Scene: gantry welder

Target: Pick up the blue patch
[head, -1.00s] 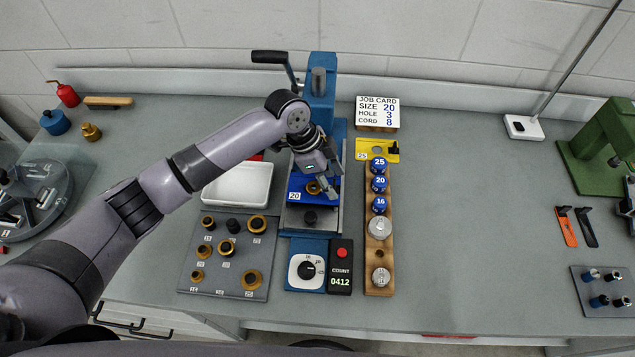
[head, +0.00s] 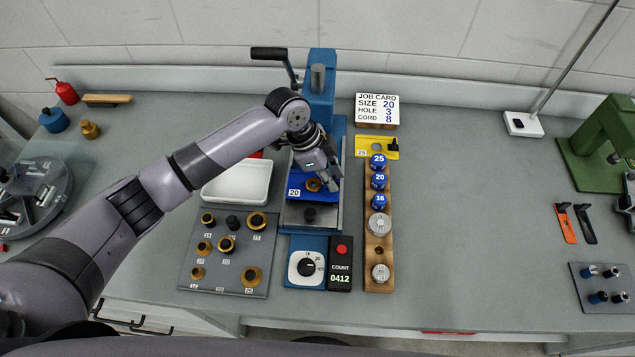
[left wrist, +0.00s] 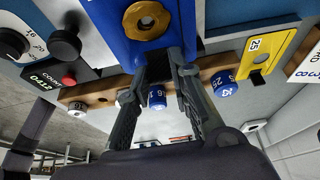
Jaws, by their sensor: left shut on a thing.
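The blue patch (head: 299,184) is a flat blue plate labelled 20 with a brass ring on it. It lies on the bed of the blue press. In the left wrist view the blue patch (left wrist: 180,25) fills the top middle, its ring facing the camera. My left gripper (head: 333,184) is at the patch's right side, beside the ring. In the left wrist view my left gripper (left wrist: 166,66) has its fingertips close together at the patch's edge, shut on it. The held part is hidden between the fingers. My right gripper is in neither view.
The blue press (head: 321,90) rises just behind. A wooden rack (head: 367,248) with blue and silver discs and a yellow plate (head: 363,147) stand to the right. A white tray (head: 240,184) and a grey board of brass rings (head: 190,272) are left.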

